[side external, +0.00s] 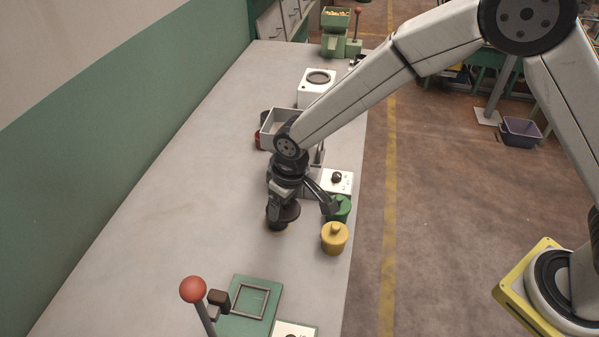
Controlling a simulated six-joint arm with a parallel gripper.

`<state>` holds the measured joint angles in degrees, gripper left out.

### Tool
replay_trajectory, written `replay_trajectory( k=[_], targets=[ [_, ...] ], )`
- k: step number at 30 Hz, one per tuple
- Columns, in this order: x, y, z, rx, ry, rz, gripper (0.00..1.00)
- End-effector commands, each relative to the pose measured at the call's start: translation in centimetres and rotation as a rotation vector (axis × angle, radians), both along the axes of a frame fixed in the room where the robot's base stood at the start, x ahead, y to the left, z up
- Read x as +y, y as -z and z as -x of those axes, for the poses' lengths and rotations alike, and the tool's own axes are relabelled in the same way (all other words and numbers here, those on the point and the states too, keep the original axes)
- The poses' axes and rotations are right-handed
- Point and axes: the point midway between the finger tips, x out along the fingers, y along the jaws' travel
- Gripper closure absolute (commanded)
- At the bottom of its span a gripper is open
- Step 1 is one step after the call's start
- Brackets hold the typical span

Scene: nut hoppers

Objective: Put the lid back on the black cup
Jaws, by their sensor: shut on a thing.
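My gripper (294,205) is low over the bench, on the near side of the grey tray. It is shut on a dark round piece (290,212), which looks like the black lid; my fingers hide part of it. Just below and left of the lid, a brownish-yellow patch with a dark edge (277,227) shows. It may be the open black cup, but most of it is covered. I cannot tell whether lid and cup touch.
A green lidded cup (342,208) and a yellow lidded cup (334,238) stand close to the right of my gripper. A grey tray (277,124) is behind. A red-knobbed lever (193,290) and green plate (262,285) are in front. The bench's left side is clear.

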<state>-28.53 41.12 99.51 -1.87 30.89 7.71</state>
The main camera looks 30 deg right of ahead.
Motion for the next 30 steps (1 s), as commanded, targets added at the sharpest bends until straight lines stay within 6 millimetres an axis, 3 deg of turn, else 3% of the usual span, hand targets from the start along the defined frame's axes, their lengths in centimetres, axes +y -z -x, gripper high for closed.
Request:
replay_trajectory(
  k=[18,30],
  targets=[
    [-1.1,0.1,-5.9,0.001,0.584,-0.001,0.64],
    [-1.3,0.1,-6.6,0.001,0.655,0.000,0.64]
  ],
)
